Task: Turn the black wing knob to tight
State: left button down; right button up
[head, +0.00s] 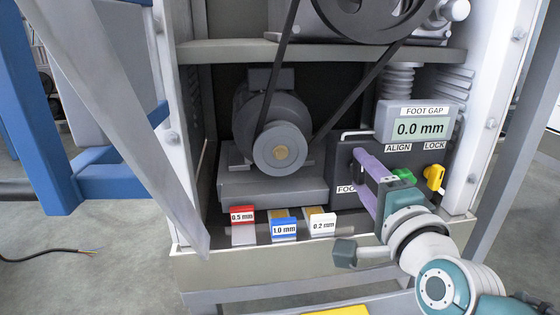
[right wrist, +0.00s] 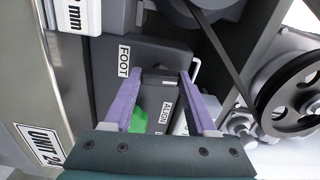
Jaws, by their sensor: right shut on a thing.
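My right gripper (head: 360,171) reaches in from the lower right to the dark panel (head: 340,165) under the gap display. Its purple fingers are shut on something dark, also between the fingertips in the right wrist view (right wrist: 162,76). This is at the place of the black wing knob, but the knob's wings and angle cannot be made out against the dark panel. The panel's FOOT label (right wrist: 124,62) shows beside the fingers. The FOOT GAP display (head: 420,127) reads 0.0 mm. My left gripper is not in view.
A green part (head: 404,176) and a yellow lock part (head: 434,178) sit close right of the gripper. Red 0.5 mm (head: 242,214), blue 1.0 mm (head: 284,228) and white 0.2 mm (head: 322,225) tagged pieces lie in front. A motor (head: 272,125) and belt stand left.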

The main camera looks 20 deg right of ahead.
jog(key=shift+m, duration=0.7)
jog(key=o, duration=1.4)
jog(key=shift+c, duration=0.2)
jog(key=shift+s+a, duration=0.1)
jog(key=shift+s, duration=0.2)
jog(key=p+v, duration=0.4)
jog(key=v, duration=0.5)
jog(key=shift+s, duration=0.2)
